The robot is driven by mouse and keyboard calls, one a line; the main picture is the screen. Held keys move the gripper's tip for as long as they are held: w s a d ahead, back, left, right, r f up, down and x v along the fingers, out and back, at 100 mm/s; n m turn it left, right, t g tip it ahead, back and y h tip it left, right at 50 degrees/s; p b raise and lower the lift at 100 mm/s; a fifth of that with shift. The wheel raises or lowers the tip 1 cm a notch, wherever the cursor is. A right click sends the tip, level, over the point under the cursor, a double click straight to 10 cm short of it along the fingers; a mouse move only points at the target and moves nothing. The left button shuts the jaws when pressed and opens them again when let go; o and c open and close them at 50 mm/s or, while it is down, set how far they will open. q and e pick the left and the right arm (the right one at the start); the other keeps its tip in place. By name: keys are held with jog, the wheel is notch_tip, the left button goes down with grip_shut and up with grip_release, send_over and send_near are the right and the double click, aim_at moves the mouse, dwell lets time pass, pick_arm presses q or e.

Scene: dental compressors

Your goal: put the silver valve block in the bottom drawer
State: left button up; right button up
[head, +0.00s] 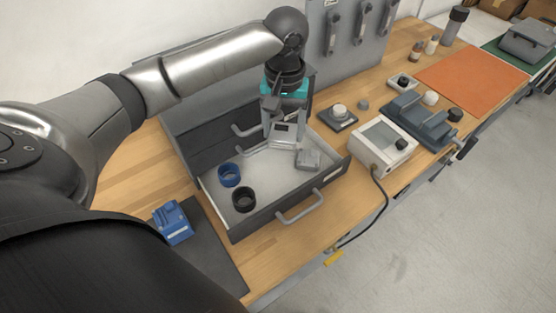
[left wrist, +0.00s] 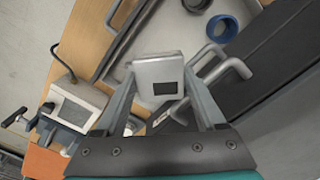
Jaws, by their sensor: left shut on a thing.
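The silver valve block (left wrist: 158,75), a pale metal block with a dark square on its face, is between the fingers of my left gripper (left wrist: 160,90) in the left wrist view. The gripper is shut on it. In the head view my left gripper (head: 285,135) points down over the pulled-out bottom drawer (head: 268,212), towards its back right part, with the block (head: 286,131) between its fingers. I cannot tell the exact height above the drawer floor. My right gripper is not in view.
In the drawer lie a blue ring (head: 229,175), a black ring (head: 243,200) and a small grey piece (head: 308,159). The drawer's middle floor is clear. A grey device with a screen (head: 384,143) stands right of the drawer. A blue block (head: 173,223) sits on a dark mat at left.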

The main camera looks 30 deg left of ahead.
pick_arm(q)
jog(key=b, duration=0.2)
send_over(283, 178)
notch_tip(283, 178, down, 10)
jog(key=shift+a+f, duration=0.1)
notch_tip(283, 178, down, 4)
jog(key=shift+b, duration=0.3)
jog(key=shift+f, duration=0.1)
jog(key=shift+f, duration=0.15)
jog(key=o, duration=1.3)
notch_tip(283, 178, up, 12)
jog(key=shift+r+p, duration=0.2)
jog(key=shift+p, duration=1.05)
